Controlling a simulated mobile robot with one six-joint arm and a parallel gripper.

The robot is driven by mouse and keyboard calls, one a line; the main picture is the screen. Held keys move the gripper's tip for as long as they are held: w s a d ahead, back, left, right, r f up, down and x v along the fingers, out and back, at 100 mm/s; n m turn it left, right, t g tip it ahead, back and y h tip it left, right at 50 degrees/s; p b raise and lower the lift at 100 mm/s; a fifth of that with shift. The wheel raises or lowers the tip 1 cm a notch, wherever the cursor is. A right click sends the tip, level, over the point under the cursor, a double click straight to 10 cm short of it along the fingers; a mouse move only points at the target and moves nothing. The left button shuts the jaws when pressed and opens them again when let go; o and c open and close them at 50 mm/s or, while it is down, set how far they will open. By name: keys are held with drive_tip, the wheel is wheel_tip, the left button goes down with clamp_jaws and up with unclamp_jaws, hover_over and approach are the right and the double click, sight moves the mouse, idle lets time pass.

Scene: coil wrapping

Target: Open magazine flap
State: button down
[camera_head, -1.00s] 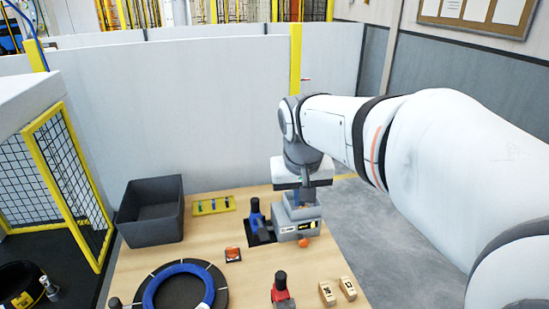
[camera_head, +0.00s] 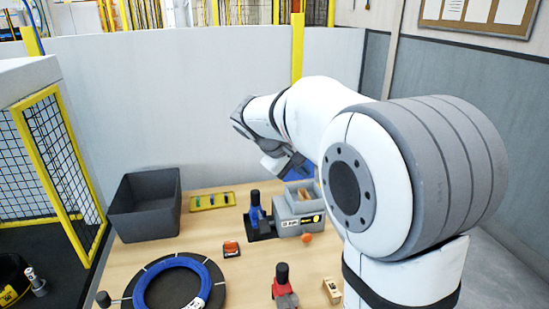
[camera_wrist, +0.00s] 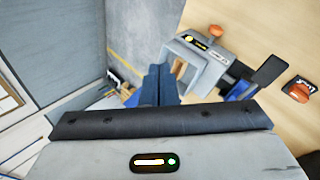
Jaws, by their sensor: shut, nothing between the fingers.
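The grey magazine unit (camera_head: 298,208) stands at the table's back right, with a yellow and black label and an orange knob (camera_head: 306,238) at its front. Its top shows an opening with something tan inside. The unit also shows in the wrist view (camera_wrist: 200,48), with a tan-filled opening facing the fingers. I cannot tell which part is the flap or how it stands. My gripper (camera_wrist: 158,70) has its blue fingers together and empty, beside the unit in the wrist view. In the head view the blue fingers (camera_head: 300,173) show behind the unit's top, partly hidden by my arm; contact is unclear.
A dark bin (camera_head: 145,207), a yellow tray (camera_head: 212,201), an orange-topped block (camera_head: 231,248), a blue coil (camera_head: 145,290), a red tool (camera_head: 283,288) and a wooden block (camera_head: 332,290) share the table.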

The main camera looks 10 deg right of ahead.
drive_tip(key=w+a+f+n+t+h+b, duration=0.1)
drive_tip(key=w+a+f+h+b, duration=0.15)
drive_tip(key=w, duration=0.55)
drive_tip(key=w+a+f+n+t+h+b, duration=0.1)
drive_tip(key=w+a+f+h+b, duration=0.2)
drive_tip(key=w, duration=0.5)
drive_tip(key=w+a+f+n+t+h+b, duration=0.1)
drive_tip(key=w+f+t+h+b, duration=0.2)
drive_tip(key=w, duration=0.6)
drive_tip(key=d+g+p, duration=0.1)
drive_tip(key=d, duration=0.8)
drive_tip(key=shift+s+d+f+p, duration=0.2)
drive_tip(key=shift+f+p, duration=0.05)
drive_tip(key=shift+p, duration=0.05)
